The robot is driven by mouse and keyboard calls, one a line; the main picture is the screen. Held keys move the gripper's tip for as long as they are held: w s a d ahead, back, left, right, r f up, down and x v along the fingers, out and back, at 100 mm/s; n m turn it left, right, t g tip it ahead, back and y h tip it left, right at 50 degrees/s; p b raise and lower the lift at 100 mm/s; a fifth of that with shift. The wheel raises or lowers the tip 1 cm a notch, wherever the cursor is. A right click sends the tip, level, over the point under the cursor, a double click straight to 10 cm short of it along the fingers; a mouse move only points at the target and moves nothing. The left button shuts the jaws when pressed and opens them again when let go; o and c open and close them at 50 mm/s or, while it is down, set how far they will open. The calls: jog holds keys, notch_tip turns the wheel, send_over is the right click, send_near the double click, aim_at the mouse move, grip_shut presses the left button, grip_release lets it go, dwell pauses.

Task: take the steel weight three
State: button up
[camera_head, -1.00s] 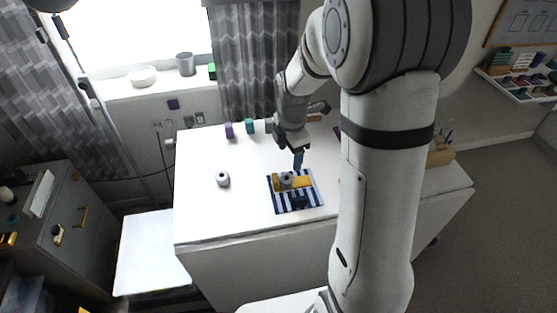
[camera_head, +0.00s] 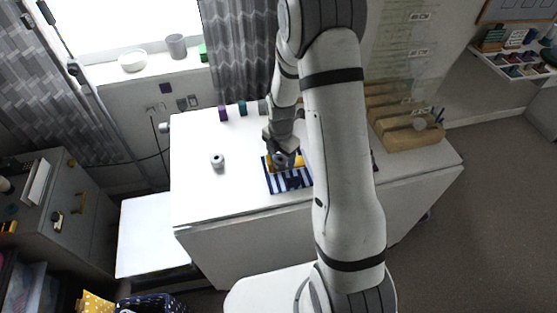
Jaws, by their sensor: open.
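A small grey cylindrical weight (camera_head: 217,161) stands by itself on the left part of the white table. A second grey round weight (camera_head: 280,160) shows on the striped blue and white cloth (camera_head: 292,184), beside a yellow piece (camera_head: 298,161). I cannot read a number on either weight. My gripper (camera_head: 278,150) is at the cloth, just over or beside the second weight. Its fingers are small and partly hidden here. It is open, and I cannot tell whether it touches the weight.
Several thread spools, one of them purple (camera_head: 223,114), stand along the table's back edge. A wooden slotted rack (camera_head: 412,134) stands at the right. The white table (camera_head: 200,200) is clear around the lone weight. My arm hides part of the table.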

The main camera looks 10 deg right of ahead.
jog(key=c, duration=1.3)
